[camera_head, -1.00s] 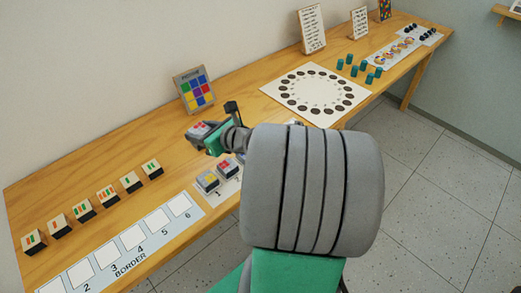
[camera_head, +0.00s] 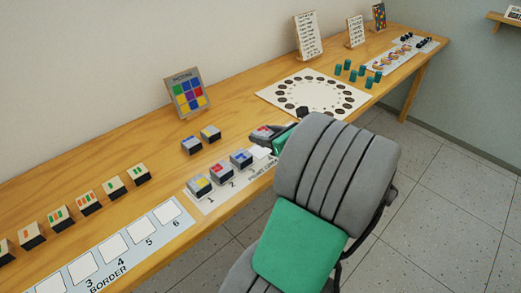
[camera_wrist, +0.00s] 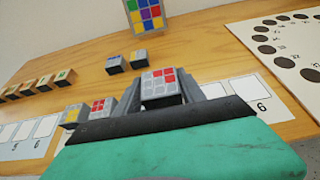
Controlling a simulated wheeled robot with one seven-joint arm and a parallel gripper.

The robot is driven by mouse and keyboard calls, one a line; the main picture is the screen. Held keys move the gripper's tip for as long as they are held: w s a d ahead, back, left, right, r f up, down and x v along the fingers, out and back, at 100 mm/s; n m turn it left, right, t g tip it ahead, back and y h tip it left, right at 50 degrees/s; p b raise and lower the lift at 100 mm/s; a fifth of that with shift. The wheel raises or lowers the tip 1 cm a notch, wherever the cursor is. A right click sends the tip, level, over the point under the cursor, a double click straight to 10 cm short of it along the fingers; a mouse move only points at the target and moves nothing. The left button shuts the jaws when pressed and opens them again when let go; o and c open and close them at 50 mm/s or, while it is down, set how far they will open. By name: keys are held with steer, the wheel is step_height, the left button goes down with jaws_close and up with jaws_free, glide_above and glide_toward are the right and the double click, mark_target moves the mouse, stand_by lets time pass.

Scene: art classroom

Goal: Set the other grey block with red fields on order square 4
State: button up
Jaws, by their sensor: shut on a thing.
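My gripper (camera_head: 270,132) is shut on a grey block with red fields (camera_wrist: 162,86), held above the strip of order squares. The block (camera_head: 261,132) also shows in the head view, its printed face up with red and pale fields. On the order strip (camera_head: 208,207), a block with yellow fields (camera_head: 198,186) stands on square 1. A block with red fields (camera_head: 221,171) stands on square 2. A third block with blue on it (camera_head: 241,158) stands beside them. A white square (camera_head: 260,152) right of it is bare; its number is hidden.
Two grey blocks, one with blue (camera_head: 191,146) and one with yellow (camera_head: 211,133), stand behind the strip. A colour picture card (camera_head: 188,92) stands near the wall. Striped blocks (camera_head: 89,203) and the border strip (camera_head: 128,254) lie left. A dotted board (camera_head: 313,95) lies right.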

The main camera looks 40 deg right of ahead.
mark_target(261, 151)
steer(key=w+f, duration=0.1)
steer(key=f, duration=0.1)
steer(key=w+d+f+b, duration=0.1)
steer(key=f, duration=0.1)
steer(key=w+f+b, duration=0.1)
steer(key=f, duration=0.1)
steer(key=shift+w+d+f, duration=0.1)
steer(key=shift+d+f, duration=0.1)
steer(key=shift+f, duration=0.45)
steer(key=shift+r, duration=0.1)
steer(key=o, duration=1.1)
steer(key=shift+s+r, duration=0.15)
steer(key=shift+s, duration=0.1)
steer(key=p+v, duration=0.2)
steer(key=v, duration=0.9)
steer(key=shift+s+p, duration=0.25)
steer(key=shift+p, duration=0.1)
